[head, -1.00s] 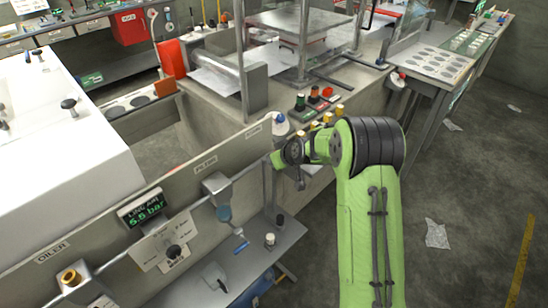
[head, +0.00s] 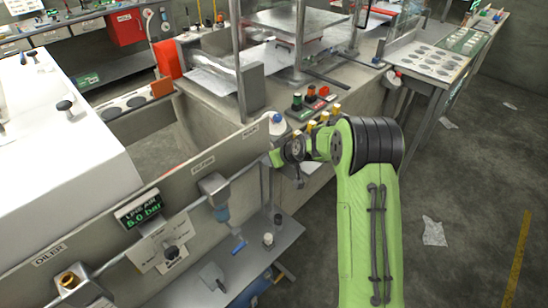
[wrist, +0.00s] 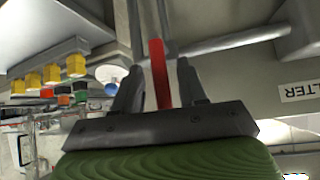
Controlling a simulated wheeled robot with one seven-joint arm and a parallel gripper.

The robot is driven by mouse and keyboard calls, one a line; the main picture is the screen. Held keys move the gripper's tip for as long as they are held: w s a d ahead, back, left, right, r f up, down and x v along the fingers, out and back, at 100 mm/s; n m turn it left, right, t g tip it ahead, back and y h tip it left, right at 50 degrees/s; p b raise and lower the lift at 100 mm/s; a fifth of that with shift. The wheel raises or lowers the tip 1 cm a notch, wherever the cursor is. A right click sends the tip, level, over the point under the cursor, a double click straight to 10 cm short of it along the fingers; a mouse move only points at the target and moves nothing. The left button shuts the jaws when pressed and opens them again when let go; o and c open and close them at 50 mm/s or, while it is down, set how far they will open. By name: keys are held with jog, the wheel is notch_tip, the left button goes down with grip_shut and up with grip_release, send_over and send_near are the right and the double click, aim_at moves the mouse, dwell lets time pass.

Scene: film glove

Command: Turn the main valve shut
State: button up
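The red lever handle (wrist: 158,72) of the valve stands between the fingers of my gripper (wrist: 159,66) in the wrist view. The fingers are apart, with a gap showing on both sides of the lever, so they are not closed on it. In the head view my green arm reaches to the right end of the labelled panel (head: 205,170), and the wrist hides the lever and the fingertips. The line air display (head: 139,208) appears to read 5.0 bar.
A grey pipe (wrist: 235,40) runs close behind the lever. A filter bowl (head: 217,195) hangs on the panel, above a grey shelf (head: 255,250). Floor is open at right.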

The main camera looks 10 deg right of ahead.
jog(key=shift+r, duration=0.1)
jog(key=v, duration=1.5)
jog(key=shift+s+r, duration=0.25)
jog(key=shift+s, duration=0.05)
jog(key=shift+d, duration=0.1)
jog(key=s+a+r+m+g+h, duration=0.1)
jog(key=s+a+r, duration=0.15)
jog(key=s, duration=0.55)
jog(key=s+a+r+g+h, duration=0.1)
jog(key=s+a+r, duration=0.1)
jog(key=s+r, duration=0.35)
jog(key=s+f+m+h, duration=0.1)
jog(key=s+f+m, duration=0.1)
jog(key=s, duration=1.4)
jog(key=shift+s+d+m+g+h, duration=0.3)
jog(key=shift+s+d+m, duration=0.15)
jog(key=shift+m, duration=0.25)
